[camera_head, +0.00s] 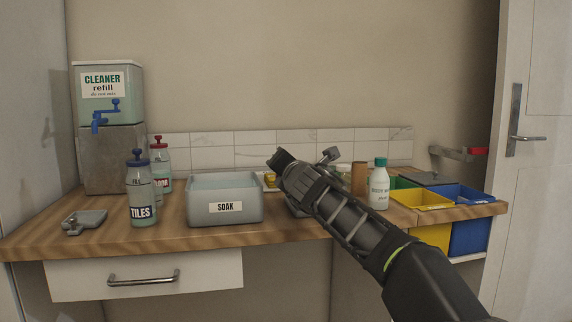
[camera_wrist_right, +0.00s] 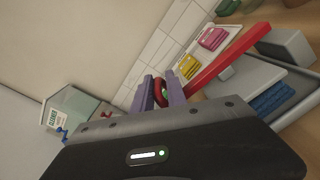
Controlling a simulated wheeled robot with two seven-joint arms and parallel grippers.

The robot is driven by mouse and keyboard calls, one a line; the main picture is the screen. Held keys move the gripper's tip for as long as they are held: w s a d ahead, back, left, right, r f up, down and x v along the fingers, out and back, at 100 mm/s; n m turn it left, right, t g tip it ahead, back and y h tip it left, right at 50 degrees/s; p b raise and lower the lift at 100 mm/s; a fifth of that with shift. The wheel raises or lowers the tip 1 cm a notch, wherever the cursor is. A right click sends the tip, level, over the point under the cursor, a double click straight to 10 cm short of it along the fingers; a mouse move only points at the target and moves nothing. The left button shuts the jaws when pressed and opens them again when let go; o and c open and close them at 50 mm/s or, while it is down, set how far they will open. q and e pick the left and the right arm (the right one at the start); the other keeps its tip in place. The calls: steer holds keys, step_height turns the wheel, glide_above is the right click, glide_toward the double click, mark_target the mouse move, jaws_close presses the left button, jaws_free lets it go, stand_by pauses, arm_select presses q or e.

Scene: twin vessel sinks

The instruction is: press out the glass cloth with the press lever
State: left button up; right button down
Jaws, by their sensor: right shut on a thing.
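My right gripper (camera_head: 275,160) reaches over the counter just right of the soak tub in the head view. In the right wrist view its purple fingers (camera_wrist_right: 164,92) are shut at the near end of a long red bar, the press lever (camera_wrist_right: 230,59). A red ring shape shows between the fingers. Beside the lever is a grey press tray (camera_wrist_right: 245,82) with a folded blue cloth (camera_wrist_right: 272,99) at its edge. I cannot tell how far the cloth is pressed. In the head view my arm hides most of the press. My left gripper is in neither view.
The grey soak tub (camera_head: 225,208), tiles bottle (camera_head: 141,200) and cleaner dispenser (camera_head: 108,95) stand to the left. A white bottle (camera_head: 378,188) and yellow bin (camera_head: 422,199) are right of my arm. Yellow (camera_wrist_right: 190,67) and pink cloths (camera_wrist_right: 212,38) lie near the tiles.

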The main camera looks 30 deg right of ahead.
steer(key=shift+w+a, duration=0.15)
steer(key=shift+a, duration=0.35)
steer(key=c, duration=1.5)
jaws_free()
steer(key=shift+a, duration=0.1)
steer(key=shift+d, duration=0.3)
steer(key=shift+s+a+b, duration=0.15)
steer(key=shift+s+b, duration=0.15)
steer(key=shift+s, duration=0.3)
steer(key=b+v, duration=0.1)
steer(key=v, duration=0.5)
steer(key=shift+s, duration=0.35)
steer(key=shift+a, duration=0.15)
